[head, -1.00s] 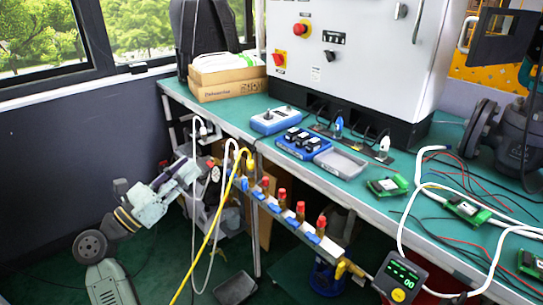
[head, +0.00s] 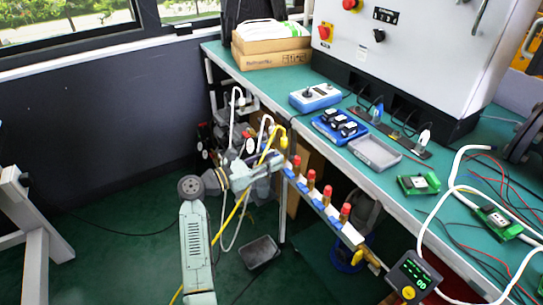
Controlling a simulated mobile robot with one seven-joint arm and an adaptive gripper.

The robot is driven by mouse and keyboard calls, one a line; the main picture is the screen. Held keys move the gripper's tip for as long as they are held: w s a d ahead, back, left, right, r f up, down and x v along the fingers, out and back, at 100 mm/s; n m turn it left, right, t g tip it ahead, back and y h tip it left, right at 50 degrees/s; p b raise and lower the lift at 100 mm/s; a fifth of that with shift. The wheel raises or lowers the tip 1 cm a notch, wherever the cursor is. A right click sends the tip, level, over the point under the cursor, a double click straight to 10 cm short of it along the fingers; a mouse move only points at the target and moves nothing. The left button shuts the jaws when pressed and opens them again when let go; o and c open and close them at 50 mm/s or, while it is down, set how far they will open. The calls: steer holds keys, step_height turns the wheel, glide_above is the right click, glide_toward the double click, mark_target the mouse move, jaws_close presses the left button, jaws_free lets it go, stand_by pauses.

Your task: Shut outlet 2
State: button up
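A pipe manifold (head: 323,207) runs along the table's front edge, with several red-topped outlets (head: 328,192). Blue handles (head: 303,187) sit along it below the red tops; at this size I cannot tell which are turned open or shut. No outlet numbers are readable, so I cannot tell which is outlet 2. Yellow fittings (head: 357,256) are at its near end, and a yellow hose joins the far end. My gripper (head: 276,166) is at the manifold's far end, close to the first red-topped outlet. Its fingers are too small and overlapped to judge; contact is unclear.
A gauge with green digits (head: 415,277) stands at the manifold's near end. White and yellow hoses (head: 231,217) hang near my arm. The green table (head: 282,83) holds blue boxes (head: 340,127), a grey tray (head: 375,152) and circuit boards. A dark tray (head: 259,252) lies on the floor.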

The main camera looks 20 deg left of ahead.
steer(key=shift+w+d, duration=0.15)
steer(key=shift+w, duration=0.1)
steer(key=shift+c, duration=0.5)
jaws_close()
